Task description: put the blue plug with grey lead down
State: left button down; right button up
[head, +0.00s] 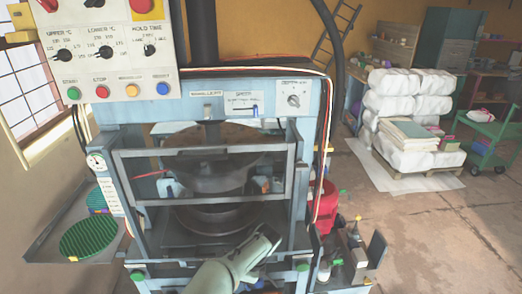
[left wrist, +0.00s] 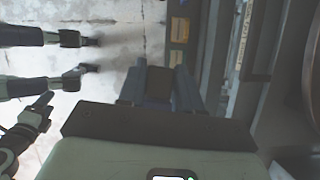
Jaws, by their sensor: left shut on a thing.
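My left gripper (left wrist: 160,78) reaches in front of the press, its arm rising from the bottom of the head view. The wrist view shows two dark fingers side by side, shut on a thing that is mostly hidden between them. I take this to be the blue plug, but its shape and grey lead cannot be made out. In the head view the fingers are dark and hard to separate from the press (head: 129,190) behind. My right gripper does not show in either view.
A control box (head: 105,50) with knobs and buttons hangs upper left. Green round plates (head: 88,236) lie on a side tray at left. A red bucket (head: 326,200) and a small shelf with bottles stand right of the press. Open floor (head: 430,240) lies further right.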

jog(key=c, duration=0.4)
pick_arm(q)
jog(key=s+a+f+n+g+h, duration=0.2)
jog(key=a+n, duration=0.3)
jog(key=n, duration=0.4)
jog(key=s+a+f+n+g+h, duration=0.2)
jog(key=s+a+f+n, duration=0.1)
jog(key=n, duration=0.6)
jog(key=s+a, duration=0.1)
jog(key=a, duration=0.1)
jog(key=shift+a+f+g+h, duration=0.2)
jog(key=shift+a+g+h, duration=0.1)
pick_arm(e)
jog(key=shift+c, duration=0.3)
